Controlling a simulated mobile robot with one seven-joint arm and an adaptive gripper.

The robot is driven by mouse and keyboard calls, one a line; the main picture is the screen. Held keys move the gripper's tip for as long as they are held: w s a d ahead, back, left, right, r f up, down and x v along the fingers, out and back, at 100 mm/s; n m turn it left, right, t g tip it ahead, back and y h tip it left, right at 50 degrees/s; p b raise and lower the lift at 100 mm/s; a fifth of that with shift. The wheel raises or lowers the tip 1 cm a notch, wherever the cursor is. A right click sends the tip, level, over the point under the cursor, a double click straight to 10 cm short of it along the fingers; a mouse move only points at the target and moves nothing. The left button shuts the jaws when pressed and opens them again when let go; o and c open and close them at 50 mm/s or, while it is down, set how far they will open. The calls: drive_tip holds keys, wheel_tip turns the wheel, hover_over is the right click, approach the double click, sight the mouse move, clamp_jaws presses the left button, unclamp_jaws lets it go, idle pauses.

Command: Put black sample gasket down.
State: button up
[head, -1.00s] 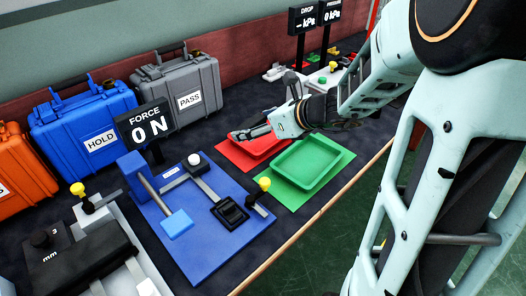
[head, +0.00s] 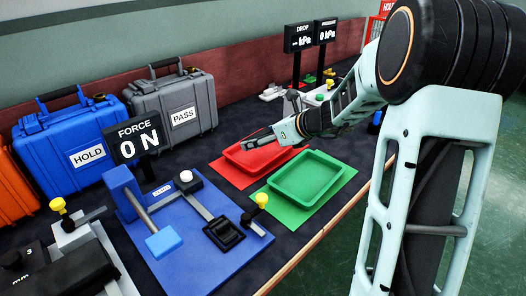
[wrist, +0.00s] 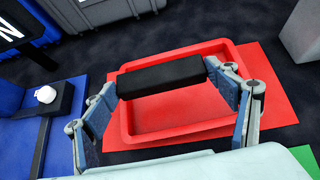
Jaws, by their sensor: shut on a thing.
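The black sample gasket (wrist: 160,75) is a dark bar held crosswise between the two fingers of my gripper (wrist: 161,78) in the wrist view. My gripper is shut on it, one finger at each end. Behind it in that view is the red tray (wrist: 140,126), with its inside otherwise bare. In the head view my gripper (head: 262,141) is over the back part of the red tray (head: 234,165). The gasket is hard to make out there, and its height above the tray floor is unclear.
A green tray (head: 306,180) on a green mat stands right of the red one, near the table edge. A blue force fixture (head: 185,262) is at the left. Blue HOLD (head: 68,135) and grey PASS (head: 160,103) cases stand behind.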

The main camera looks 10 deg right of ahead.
drive_tip(key=w+f, duration=0.1)
drive_tip(key=w+d+f, duration=0.1)
drive_tip(key=shift+f+b, duration=0.3)
drive_tip(key=shift+f, duration=0.05)
drive_tip(key=shift+w+d+f+b, duration=0.15)
drive_tip(key=shift+f+b, duration=0.5)
drive_tip(key=shift+f, duration=1.05)
drive_tip(key=shift+f, duration=0.1)
drive_tip(key=o, duration=1.2)
drive_tip(key=shift+o, duration=0.2)
drive_tip(key=p+v, duration=0.3)
drive_tip(key=v, duration=0.9)
